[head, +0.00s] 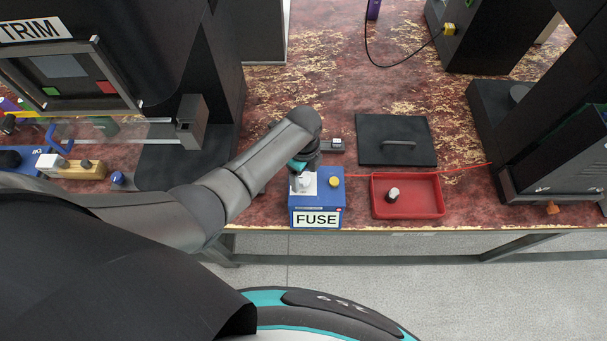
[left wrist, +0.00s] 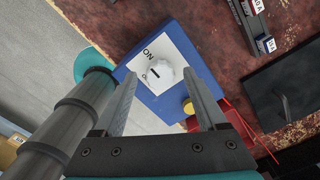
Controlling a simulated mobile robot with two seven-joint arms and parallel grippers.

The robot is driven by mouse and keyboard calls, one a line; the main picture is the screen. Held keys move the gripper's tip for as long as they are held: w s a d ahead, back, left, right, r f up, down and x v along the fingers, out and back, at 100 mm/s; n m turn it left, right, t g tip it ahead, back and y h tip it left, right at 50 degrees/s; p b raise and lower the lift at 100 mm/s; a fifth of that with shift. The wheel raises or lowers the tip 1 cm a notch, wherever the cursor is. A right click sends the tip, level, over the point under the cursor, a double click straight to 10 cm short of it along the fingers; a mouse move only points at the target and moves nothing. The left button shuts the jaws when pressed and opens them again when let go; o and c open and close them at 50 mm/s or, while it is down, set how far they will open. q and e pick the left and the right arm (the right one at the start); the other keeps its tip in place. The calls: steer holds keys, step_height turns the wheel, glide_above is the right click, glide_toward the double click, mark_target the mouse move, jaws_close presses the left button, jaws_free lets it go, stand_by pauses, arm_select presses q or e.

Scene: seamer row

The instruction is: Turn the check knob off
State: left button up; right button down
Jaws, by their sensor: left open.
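A blue box (head: 317,214) labelled FUSE stands at the table's front edge. On its top is a white plate with a white round knob (left wrist: 168,71), a dark mark on the knob, and an ON label beside it. A second label near the knob is partly hidden. My left gripper (head: 301,172) is over the box and pointing down at the knob. In the left wrist view my left gripper (left wrist: 160,76) is open, with one finger on each side of the knob; I cannot tell whether they touch it. My right gripper is not in view.
A yellow button (head: 334,181) is on the box just right of the knob. A red tray (head: 420,210) with a small knob-like part stands to the right. A black plate with a handle (head: 397,144) lies behind. Dark machines stand left and right.

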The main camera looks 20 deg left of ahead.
arm_select(q)
jaws_close()
stand_by(0.7)
